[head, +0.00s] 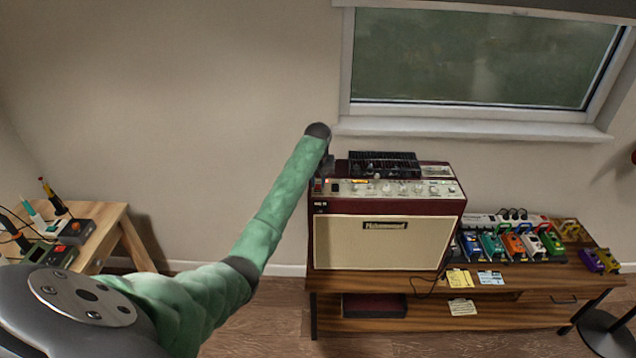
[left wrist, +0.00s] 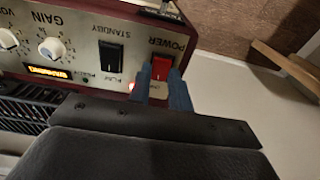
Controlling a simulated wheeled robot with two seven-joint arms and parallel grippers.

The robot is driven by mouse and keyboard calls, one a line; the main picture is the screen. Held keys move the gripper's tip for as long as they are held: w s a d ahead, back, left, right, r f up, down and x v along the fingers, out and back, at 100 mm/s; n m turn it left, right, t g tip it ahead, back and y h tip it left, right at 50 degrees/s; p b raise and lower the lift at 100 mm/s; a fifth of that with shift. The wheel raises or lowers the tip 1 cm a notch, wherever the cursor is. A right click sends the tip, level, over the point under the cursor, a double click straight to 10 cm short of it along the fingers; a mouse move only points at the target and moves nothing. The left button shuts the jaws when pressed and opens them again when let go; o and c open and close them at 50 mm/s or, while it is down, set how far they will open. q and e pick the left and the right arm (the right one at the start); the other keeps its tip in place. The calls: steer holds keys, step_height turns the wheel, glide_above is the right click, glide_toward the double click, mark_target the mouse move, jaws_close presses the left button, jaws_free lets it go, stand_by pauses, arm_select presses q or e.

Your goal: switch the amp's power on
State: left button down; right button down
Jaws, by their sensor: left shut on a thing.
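The amp (head: 385,245) is a dark red cabinet with a cream grille, standing on the wooden bench. Its control panel shows upside down in the left wrist view. The red power switch (left wrist: 161,68) sits below the POWER label there, beside a black standby switch (left wrist: 110,57). My left gripper (head: 322,178) is at the panel's left end in the head view. In the left wrist view its blue fingers (left wrist: 162,92) stand on either side of the red switch and are shut on it. A small red spot shows beside one finger. The switch's rocker position is hard to tell. My right gripper is not in view.
A black slatted unit (head: 384,164) sits on top of the amp. Several coloured pedals (head: 512,246) and paper notes (head: 460,279) lie on the bench (head: 400,325) to the right. A wooden tool table (head: 110,228) stands at the left. The wall is close behind.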

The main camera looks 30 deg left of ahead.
mark_target(318, 187)
arm_select(q)
steer(key=c, duration=1.3)
jaws_free()
steer(key=shift+r+b, duration=0.3)
steer(key=shift+b, duration=0.05)
step_height(318, 187, up, 6)
steer(key=shift+s+d+r+b, duration=0.1)
steer(key=shift+b, duration=0.95)
steer(key=shift+s+r, duration=0.1)
steer(key=shift+r, duration=0.4)
